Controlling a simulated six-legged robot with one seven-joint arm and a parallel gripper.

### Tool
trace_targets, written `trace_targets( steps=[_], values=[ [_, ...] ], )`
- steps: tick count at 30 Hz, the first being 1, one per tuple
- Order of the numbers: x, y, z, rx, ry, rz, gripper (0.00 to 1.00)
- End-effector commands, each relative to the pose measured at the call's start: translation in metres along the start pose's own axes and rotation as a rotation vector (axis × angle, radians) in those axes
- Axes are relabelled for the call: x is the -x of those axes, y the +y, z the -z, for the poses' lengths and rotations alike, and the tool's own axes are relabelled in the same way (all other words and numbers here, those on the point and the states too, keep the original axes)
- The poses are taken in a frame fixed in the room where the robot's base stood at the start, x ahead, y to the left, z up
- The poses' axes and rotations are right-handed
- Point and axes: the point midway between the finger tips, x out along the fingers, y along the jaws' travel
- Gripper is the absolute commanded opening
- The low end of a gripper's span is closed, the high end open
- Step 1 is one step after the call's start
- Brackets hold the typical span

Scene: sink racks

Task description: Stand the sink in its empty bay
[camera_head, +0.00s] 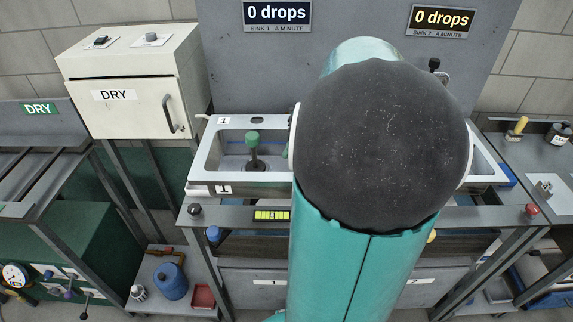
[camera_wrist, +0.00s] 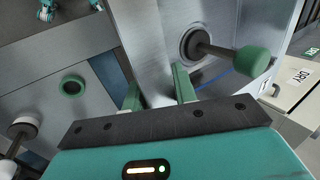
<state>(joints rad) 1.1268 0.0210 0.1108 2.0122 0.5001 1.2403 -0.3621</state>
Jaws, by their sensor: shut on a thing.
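A pale metal sink (camera_head: 208,160), marked 1, sits at the left of the rack in the head view. A green-topped plug on a dark stem (camera_head: 253,143) stands in its basin; the same plug shows at the upper right of the wrist view (camera_wrist: 250,61). My gripper (camera_wrist: 157,92) has its two green fingers on either side of a pale metal wall, which appears to be the sink's right side. It is shut on it. Part of another pale rim (camera_head: 487,165) shows right of my arm. My arm hides the rack's middle, and I cannot tell which bay is empty.
Signs reading 0 drops (camera_head: 277,14) hang on the back panel. A DRY cabinet (camera_head: 135,100) stands at the left. A side bench with small parts (camera_head: 545,190) is at the right. A green ring (camera_wrist: 72,86) is on a grey surface left of my fingers.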

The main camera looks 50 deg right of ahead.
Motion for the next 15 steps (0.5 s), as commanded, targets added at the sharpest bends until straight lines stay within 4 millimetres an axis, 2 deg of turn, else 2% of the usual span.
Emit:
trace_targets(
  steps=[13,15],
  values=[
    [-0.019,0.036,0.074,-0.001,0.001,0.003,0.0],
    [-0.026,0.043,0.083,-0.001,0.0,0.003,0.0]
  ],
)
